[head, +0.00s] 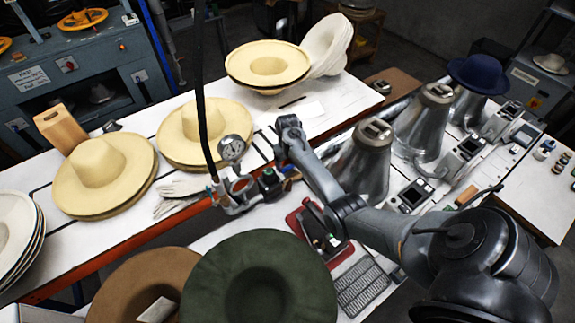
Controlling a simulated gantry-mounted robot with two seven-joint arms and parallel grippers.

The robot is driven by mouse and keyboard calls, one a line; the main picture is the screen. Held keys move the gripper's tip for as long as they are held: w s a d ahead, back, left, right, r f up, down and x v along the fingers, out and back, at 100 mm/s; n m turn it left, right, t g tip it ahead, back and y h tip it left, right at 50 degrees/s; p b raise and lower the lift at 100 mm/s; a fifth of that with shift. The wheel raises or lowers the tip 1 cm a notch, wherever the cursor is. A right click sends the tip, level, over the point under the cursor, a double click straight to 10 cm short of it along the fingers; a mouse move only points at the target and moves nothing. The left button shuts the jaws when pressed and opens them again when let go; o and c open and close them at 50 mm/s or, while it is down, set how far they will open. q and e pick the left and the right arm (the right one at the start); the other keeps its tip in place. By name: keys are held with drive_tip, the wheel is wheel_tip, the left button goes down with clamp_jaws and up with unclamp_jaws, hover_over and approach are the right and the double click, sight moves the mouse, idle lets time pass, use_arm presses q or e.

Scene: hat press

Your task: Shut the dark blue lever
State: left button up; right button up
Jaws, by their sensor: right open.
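A metal valve fitting (236,192) with a round pressure gauge (232,149) hangs from a black hose over the front edge of the white table. A small dark part with a bluish tint (269,182) sits at the fitting's right side; it may be the dark blue lever, but it is too small to tell its position. My right arm reaches in from the right, and its gripper (281,156) is open just above and right of that part. I cannot tell whether it touches. My left gripper is not in view.
Straw-coloured hats (98,163) and white gloves (178,195) lie on the long table. Green (258,285) and brown hats are in front. Metal hat forms (362,165) stand behind my right arm. A red tool tray (318,228) lies below it.

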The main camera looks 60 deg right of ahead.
drive_tip(key=shift+f, duration=0.95)
drive_tip(key=shift+c, duration=0.4)
drive_tip(key=shift+r, duration=0.1)
drive_tip(key=c, duration=1.2)
